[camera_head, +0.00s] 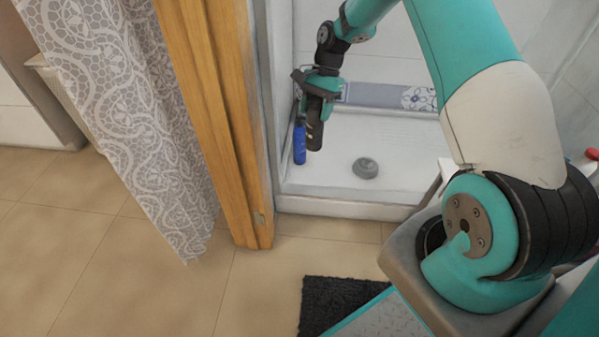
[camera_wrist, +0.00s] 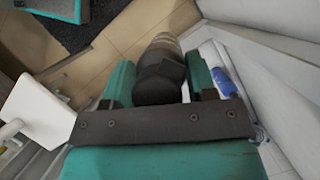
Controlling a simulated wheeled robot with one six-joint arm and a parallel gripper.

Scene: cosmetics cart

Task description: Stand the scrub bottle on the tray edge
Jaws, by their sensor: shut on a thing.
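My gripper (camera_head: 318,98) is shut on a dark bottle, taken to be the scrub bottle (camera_head: 315,134), above the left part of the white shower tray (camera_head: 335,178). In the wrist view the bottle (camera_wrist: 160,72) sits between the two teal fingers of my gripper (camera_wrist: 158,82), its black end toward the camera and its brownish-grey part farther off. The bottle hangs roughly upright below the fingers and appears clear of the tray. The tray's front edge (camera_head: 340,209) is nearer the camera and bare.
A blue bottle (camera_head: 299,144) is close beside the held bottle, to its left, near the wall; it also shows in the wrist view (camera_wrist: 223,82). A round grey drain cover (camera_head: 365,168) lies in the tray. A wooden door frame (camera_head: 225,120) and a patterned curtain (camera_head: 130,120) stand left.

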